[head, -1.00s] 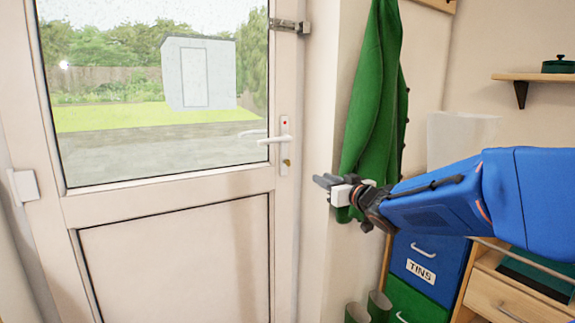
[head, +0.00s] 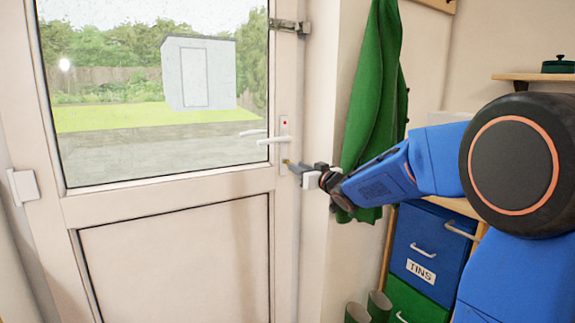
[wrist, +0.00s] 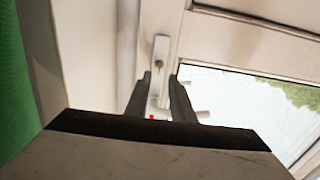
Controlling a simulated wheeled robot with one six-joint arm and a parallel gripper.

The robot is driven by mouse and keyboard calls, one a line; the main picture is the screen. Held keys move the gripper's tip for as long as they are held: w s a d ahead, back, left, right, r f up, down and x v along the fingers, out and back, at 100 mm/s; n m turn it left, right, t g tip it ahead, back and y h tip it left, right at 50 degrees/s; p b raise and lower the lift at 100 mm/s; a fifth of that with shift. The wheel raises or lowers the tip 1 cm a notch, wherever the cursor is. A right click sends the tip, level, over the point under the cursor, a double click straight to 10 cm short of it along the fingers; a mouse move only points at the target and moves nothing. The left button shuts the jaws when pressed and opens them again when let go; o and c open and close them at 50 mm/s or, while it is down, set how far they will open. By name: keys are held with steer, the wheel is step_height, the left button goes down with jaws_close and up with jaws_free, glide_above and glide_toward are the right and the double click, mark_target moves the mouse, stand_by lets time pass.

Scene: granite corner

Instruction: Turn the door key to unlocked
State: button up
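The brass door key (wrist: 160,66) sits in the lock plate (wrist: 161,48) below the white lever handle (head: 275,140). In the wrist view, which looks turned upside down, my gripper (wrist: 160,80) is open, with a finger to each side of the plate. The key shows just beyond the fingertips, in line with the gap. I cannot tell whether they touch it, nor which way its bow is turned. A red mark (head: 285,123) shows on the plate above the handle.
The white glazed door (head: 170,210) is closed, with a metal bolt (head: 289,26) higher up. A green coat (head: 372,95) hangs right of the frame, close to my arm. Blue and green drawers (head: 430,245) and green boots (head: 368,308) stand below.

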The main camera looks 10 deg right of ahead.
steer(key=shift+x, duration=2.7)
jaws_close()
